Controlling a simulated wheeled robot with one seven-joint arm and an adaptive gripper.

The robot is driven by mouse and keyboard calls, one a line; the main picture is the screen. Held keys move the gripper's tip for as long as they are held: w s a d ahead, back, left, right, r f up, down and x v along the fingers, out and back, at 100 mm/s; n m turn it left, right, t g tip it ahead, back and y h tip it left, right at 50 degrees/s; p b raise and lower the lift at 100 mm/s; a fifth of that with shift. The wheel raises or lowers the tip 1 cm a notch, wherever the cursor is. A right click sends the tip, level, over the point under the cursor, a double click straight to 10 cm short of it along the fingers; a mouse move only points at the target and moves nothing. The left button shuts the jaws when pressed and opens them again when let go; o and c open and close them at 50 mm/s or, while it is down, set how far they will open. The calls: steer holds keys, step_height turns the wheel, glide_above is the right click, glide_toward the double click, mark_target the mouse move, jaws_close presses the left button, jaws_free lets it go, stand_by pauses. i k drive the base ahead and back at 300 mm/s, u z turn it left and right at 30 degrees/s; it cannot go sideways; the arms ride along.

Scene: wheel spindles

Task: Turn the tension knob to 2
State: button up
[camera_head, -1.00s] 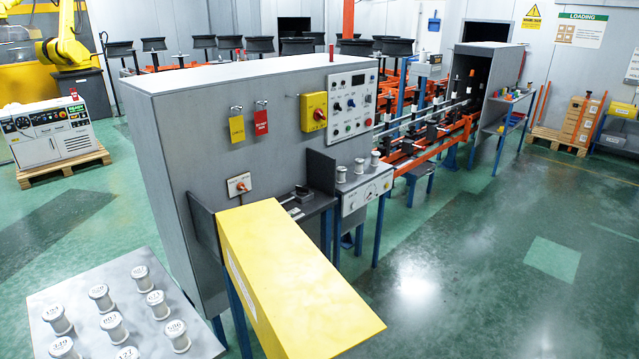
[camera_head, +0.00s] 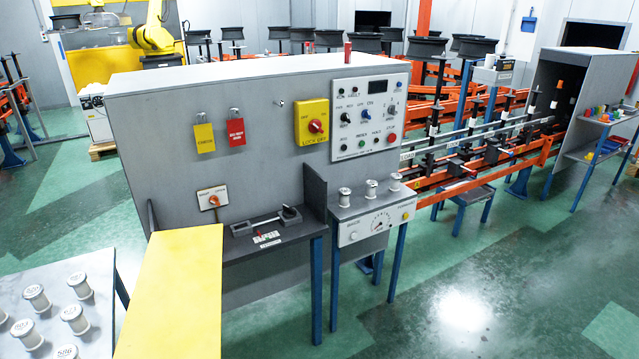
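A white control box (camera_head: 365,230) stands on blue legs right of the large grey cabinet. A semicircular scale with a small knob (camera_head: 378,225) is on its front, under lettering that looks like a tension label but is too small to read surely. The knob's setting cannot be read. A yellow button (camera_head: 406,216) sits to its right. Several white spools (camera_head: 371,188) stand on top of the box. My gripper is not in view.
A yellow slab (camera_head: 175,290) and a table of spools (camera_head: 20,285) fill the front left. A dark bench (camera_head: 270,235) adjoins the box. The cabinet carries a switch panel (camera_head: 369,118) and a yellow-backed red switch (camera_head: 314,124). Green floor (camera_head: 480,270) is clear at front right.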

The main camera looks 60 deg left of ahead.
mark_target(289, 213)
steer(key=u, duration=0.05)
steer(key=i, duration=0.75)
steer(key=u, duration=3.45)
